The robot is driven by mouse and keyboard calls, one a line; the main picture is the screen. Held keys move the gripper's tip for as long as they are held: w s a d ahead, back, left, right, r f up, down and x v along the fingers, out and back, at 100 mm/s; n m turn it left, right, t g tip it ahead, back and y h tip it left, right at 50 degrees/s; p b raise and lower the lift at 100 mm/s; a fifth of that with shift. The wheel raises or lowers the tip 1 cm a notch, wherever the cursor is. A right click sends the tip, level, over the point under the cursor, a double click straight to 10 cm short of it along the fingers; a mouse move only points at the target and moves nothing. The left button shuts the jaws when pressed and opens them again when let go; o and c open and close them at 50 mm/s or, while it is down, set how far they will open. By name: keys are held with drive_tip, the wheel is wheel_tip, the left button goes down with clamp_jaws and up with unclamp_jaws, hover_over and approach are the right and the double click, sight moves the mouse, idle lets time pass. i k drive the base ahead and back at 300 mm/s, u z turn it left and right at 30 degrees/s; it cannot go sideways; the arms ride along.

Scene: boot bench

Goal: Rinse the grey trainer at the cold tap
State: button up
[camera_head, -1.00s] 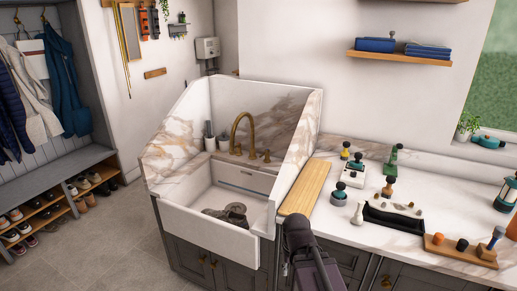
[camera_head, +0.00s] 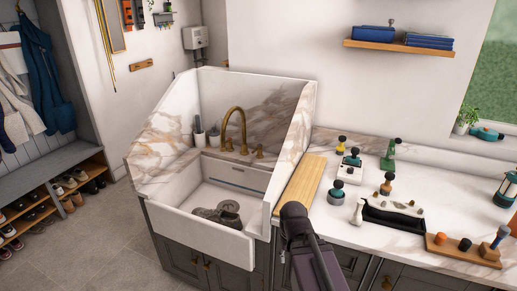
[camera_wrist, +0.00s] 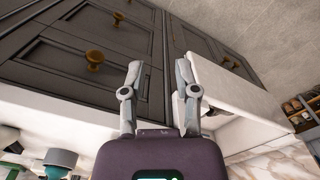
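A grey trainer (camera_head: 226,212) lies in the white sink (camera_head: 197,230) in the head view, near the front wall of the basin. The brass tap (camera_head: 240,130) stands at the back of the sink, with brass handles (camera_head: 260,151) beside its spout. No water shows from the spout. My arm is at the bottom centre of the head view, right of the sink; my gripper's fingers do not show there. In the wrist view my gripper (camera_wrist: 157,72) is open and empty, its two fingers apart in front of dark cabinet fronts (camera_wrist: 70,60) and the sink's white side.
A wooden board (camera_head: 302,186) lies on the marble counter right of the sink. Several brushes, a black tray (camera_head: 392,218) and a wooden holder (camera_head: 462,252) stand farther right. Marble splash walls (camera_head: 292,150) rise around the sink's back and sides.

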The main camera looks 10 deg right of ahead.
sight(260, 146)
drive_tip(key=k, duration=1.35)
drive_tip(key=u, duration=0.45)
drive_tip(key=i, duration=0.9)
drive_tip(key=u, duration=0.3)
drive_tip(key=i, duration=1.6)
drive_tip(key=z, duration=0.6)
